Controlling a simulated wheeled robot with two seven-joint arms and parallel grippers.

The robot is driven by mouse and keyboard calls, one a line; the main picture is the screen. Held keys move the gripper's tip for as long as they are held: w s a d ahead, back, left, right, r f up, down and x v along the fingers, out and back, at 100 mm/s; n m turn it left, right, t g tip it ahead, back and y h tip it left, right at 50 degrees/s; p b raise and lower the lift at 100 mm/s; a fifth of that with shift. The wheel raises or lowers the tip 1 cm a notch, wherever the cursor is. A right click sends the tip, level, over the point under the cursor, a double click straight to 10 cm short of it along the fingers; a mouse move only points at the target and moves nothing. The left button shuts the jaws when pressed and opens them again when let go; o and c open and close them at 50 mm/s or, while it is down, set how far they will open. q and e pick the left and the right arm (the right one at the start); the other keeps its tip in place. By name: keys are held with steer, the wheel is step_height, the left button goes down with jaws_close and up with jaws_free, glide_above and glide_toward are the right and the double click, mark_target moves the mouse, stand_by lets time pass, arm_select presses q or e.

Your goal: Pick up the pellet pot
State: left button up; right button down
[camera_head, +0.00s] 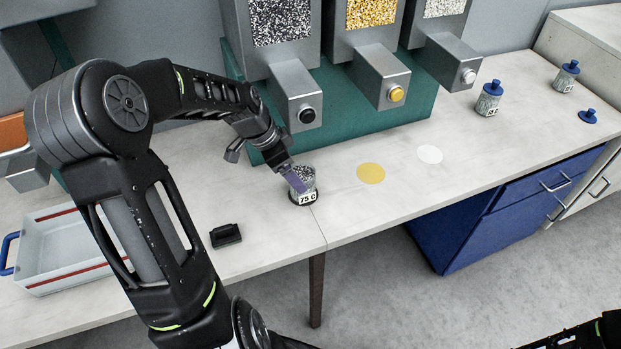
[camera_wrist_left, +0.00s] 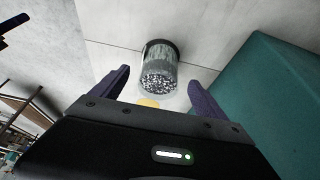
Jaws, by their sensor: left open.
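The pellet pot (camera_head: 303,188) is a small clear jar with black-and-white pellets and a label that reads "75 C". It stands on the bench in front of the black-knobbed dispenser. My left gripper (camera_head: 294,178) is right at the pot in the head view, and a purple finger covers part of its upper side. In the left wrist view the pot (camera_wrist_left: 159,68) lies between the two spread fingers of my open left gripper (camera_wrist_left: 158,80), with visible space on both sides. Whether a finger touches it cannot be told. My right gripper is out of view.
Dispensers with a black knob (camera_head: 307,115), yellow knob (camera_head: 397,94) and pale knob (camera_head: 468,76) stand behind. Yellow (camera_head: 371,173) and white (camera_head: 430,154) discs mark the bench. Blue-lidded jars (camera_head: 488,101) stand at right. A tray (camera_head: 70,245) and black block (camera_head: 226,235) lie left.

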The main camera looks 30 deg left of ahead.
arm_select(q)
steer(key=shift+s, duration=0.15)
steer(key=shift+x, duration=1.3)
steer(key=shift+p+x, duration=0.85)
steer(key=shift+x, duration=1.75)
steer(key=shift+a, duration=0.1)
jaws_close()
